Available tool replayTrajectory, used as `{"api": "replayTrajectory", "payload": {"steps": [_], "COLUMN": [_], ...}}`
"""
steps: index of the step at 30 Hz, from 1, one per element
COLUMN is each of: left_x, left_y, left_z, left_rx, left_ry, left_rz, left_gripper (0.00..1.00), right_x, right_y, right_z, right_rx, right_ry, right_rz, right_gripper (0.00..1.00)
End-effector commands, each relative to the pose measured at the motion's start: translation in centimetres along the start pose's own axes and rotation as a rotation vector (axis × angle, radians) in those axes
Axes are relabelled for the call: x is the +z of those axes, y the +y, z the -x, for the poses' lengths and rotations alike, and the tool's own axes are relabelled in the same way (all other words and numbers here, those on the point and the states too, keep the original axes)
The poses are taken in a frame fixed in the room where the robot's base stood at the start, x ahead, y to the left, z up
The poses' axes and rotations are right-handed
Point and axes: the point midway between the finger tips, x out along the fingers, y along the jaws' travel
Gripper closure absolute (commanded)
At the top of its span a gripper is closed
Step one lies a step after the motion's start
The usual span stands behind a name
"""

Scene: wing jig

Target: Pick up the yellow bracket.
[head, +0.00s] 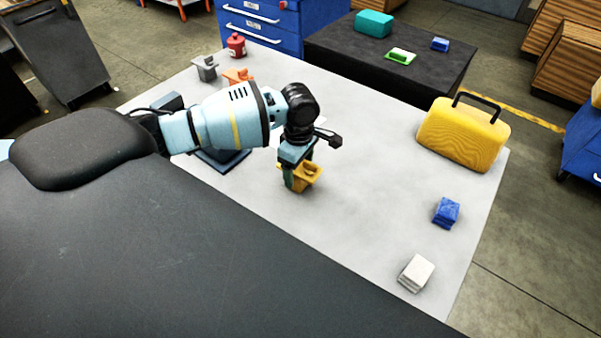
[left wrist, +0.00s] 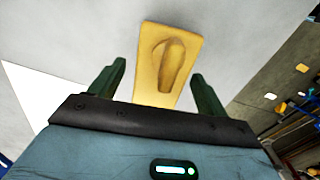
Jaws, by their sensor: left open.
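The yellow bracket (head: 308,176) is on the pale table, beneath and just beside my left gripper in the head view. In the left wrist view the yellow bracket (left wrist: 168,65) shows as a flat plate with a raised rounded part, and its near end lies between the two green fingers. My left gripper (head: 294,180) is open, with a finger on either side of the bracket in the left wrist view (left wrist: 160,85). I cannot tell whether the fingers touch it. My right gripper does not show.
A yellow case (head: 464,135) with a black handle stands at the table's right. A blue block (head: 446,212) and a white block (head: 416,272) lie at the right front. An orange bracket (head: 238,77), a grey bracket (head: 205,68) and a red container (head: 236,45) are at the back left.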

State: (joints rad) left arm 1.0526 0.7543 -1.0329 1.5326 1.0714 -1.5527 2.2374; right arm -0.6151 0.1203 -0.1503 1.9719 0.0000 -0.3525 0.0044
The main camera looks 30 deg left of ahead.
Motion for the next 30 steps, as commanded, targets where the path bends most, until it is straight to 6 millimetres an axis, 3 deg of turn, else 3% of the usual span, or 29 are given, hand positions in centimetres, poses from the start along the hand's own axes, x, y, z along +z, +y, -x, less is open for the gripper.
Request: {"api": "replayTrajectory", "payload": {"steps": [3,11,24,26,30], "left_x": [0.01,0.04,0.06,0.07,0.07], "left_y": [-0.04,0.01,0.0,0.05,0.04], "left_z": [-1.05,-1.08,-1.06,-1.0,-0.99], "left_rx": [-0.002,0.001,0.001,0.002,0.002], "left_ry": [0.0,-0.001,-0.001,-0.001,-0.001], "left_rz": [0.0,-0.001,-0.001,-0.001,-0.001], "left_gripper": [0.24,0.24,0.81,0.86,0.86], "right_x": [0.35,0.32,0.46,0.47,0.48], "right_y": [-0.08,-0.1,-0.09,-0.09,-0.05], "right_z": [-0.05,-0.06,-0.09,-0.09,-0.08], "right_rx": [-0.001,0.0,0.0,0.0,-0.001], "right_ry": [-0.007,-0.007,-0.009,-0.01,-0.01], "right_rz": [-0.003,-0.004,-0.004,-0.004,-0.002], "right_gripper": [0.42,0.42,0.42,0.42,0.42]}}
